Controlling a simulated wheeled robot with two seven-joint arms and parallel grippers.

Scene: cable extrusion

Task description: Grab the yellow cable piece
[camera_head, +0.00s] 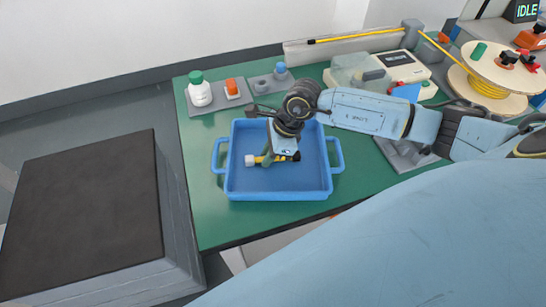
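A short yellow piece (259,159), with a pale end at its left, lies in the blue tray (277,195). It looks like the yellow cable piece, but much of it is hidden. My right gripper (281,158) reaches down into the tray from the right, right over or beside the yellow piece. Its fingertips are small and partly covered, so I cannot tell whether they are open or shut, or whether they touch the piece. A small green object (268,158) shows beside the fingers. My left gripper is not in view.
A white bottle with a green cap (200,92) and small holders stand behind the tray. A beige device (405,66), a spool of yellow cable (487,82) and a long yellow cable (355,37) are at the back right. The green table (213,215) is clear at front left.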

